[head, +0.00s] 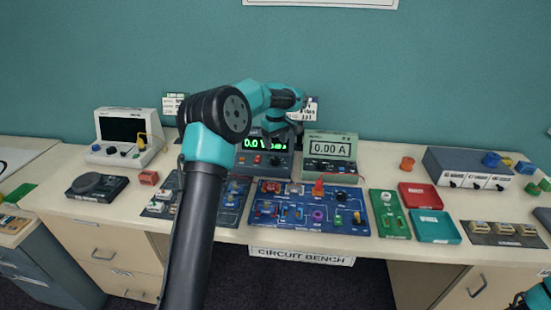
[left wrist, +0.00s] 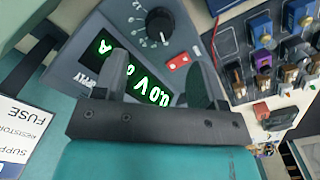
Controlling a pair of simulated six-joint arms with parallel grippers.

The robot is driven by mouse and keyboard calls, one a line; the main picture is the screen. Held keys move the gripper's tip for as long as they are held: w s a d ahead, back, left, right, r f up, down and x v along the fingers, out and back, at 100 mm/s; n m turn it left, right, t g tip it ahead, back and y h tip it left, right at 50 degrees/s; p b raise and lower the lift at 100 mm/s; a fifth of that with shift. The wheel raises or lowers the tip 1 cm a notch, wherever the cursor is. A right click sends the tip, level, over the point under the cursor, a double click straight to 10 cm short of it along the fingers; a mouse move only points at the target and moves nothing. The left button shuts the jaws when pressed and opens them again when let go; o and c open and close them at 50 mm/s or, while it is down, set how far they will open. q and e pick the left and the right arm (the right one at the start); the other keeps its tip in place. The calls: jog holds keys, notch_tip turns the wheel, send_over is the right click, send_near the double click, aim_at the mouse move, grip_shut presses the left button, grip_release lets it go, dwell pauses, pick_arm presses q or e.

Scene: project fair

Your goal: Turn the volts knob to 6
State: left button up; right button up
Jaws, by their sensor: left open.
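The dark grey power supply (head: 264,168) stands at the back of the bench, left of centre, its green display reading 0.0 V. Its black knob (left wrist: 159,25), ringed by a dotted scale, shows at the top of the left wrist view. The number at its pointer is too small to read. A red switch (left wrist: 179,62) sits beside it. My left gripper (head: 282,130) is over the supply, near the top of its face. In the left wrist view its two dark fingers (left wrist: 157,72) are open and empty, spread across the display and apart from the knob.
A meter (head: 331,150) reading 0.00 A stands close to the right of the supply. A blue circuit board (head: 308,222) with several parts lies in front. A white card (left wrist: 20,132) is near my left gripper. A red tray (head: 420,195) is farther right.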

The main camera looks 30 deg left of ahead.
aim_at(276, 159)
pick_arm(q)
notch_tip(276, 159, down, 8)
jog(key=shift+r, duration=0.1)
jog(key=shift+c, duration=0.5)
jog(key=c, duration=0.8)
